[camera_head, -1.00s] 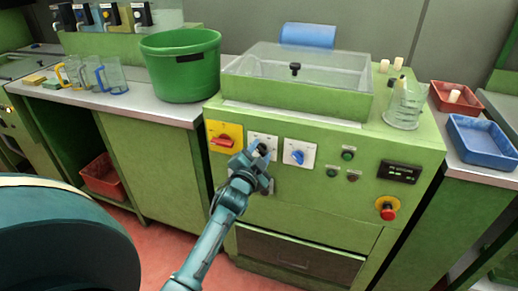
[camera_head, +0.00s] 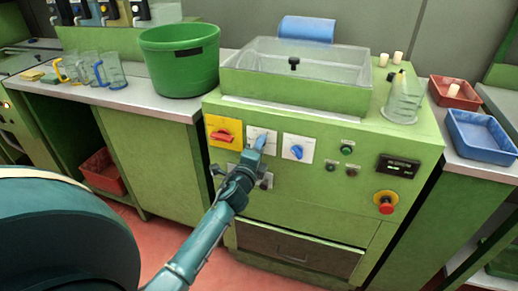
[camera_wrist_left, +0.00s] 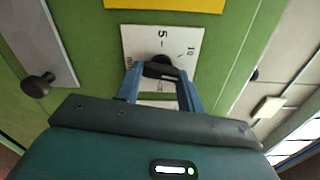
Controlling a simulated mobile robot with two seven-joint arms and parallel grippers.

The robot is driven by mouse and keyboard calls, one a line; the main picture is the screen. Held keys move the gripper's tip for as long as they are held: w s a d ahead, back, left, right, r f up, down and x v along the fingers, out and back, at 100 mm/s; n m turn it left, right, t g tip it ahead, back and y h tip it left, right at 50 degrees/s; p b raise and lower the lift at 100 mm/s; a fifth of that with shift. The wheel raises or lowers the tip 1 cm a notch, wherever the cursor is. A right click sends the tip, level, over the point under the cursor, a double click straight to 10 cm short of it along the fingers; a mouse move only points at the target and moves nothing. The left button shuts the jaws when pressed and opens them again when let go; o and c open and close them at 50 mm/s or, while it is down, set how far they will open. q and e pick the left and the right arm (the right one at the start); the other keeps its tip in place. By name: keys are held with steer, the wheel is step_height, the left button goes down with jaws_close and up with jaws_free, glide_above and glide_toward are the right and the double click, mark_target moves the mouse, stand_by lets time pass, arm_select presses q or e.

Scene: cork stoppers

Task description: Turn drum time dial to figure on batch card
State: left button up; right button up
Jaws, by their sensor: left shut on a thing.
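A dial with a dark knob (camera_wrist_left: 160,71) sits on a white plate (camera_wrist_left: 190,38) whose visible marks include 5 and 10. My left gripper (camera_wrist_left: 160,76) has its two blue fingers on either side of this knob and is shut on it. In the head view, my left gripper (camera_head: 259,144) is at the white plate (camera_head: 254,133) between the yellow plate and the blue dial, and covers most of the knob. The knob's pointer and the setting cannot be read. I cannot make out a batch card. My right gripper is not in view.
The green machine's panel also carries a red switch (camera_head: 222,137), a blue dial (camera_head: 297,152), small buttons, a display (camera_head: 397,166) and a red stop button (camera_head: 386,202). A green bucket (camera_head: 180,62) is at left.

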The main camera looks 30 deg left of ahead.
arm_select(q)
steer(key=shift+r+m, duration=0.1)
steer(key=shift+m, duration=1.9)
steer(key=o, duration=1)
steer(key=shift+f, duration=0.2)
steer(key=v, duration=1.3)
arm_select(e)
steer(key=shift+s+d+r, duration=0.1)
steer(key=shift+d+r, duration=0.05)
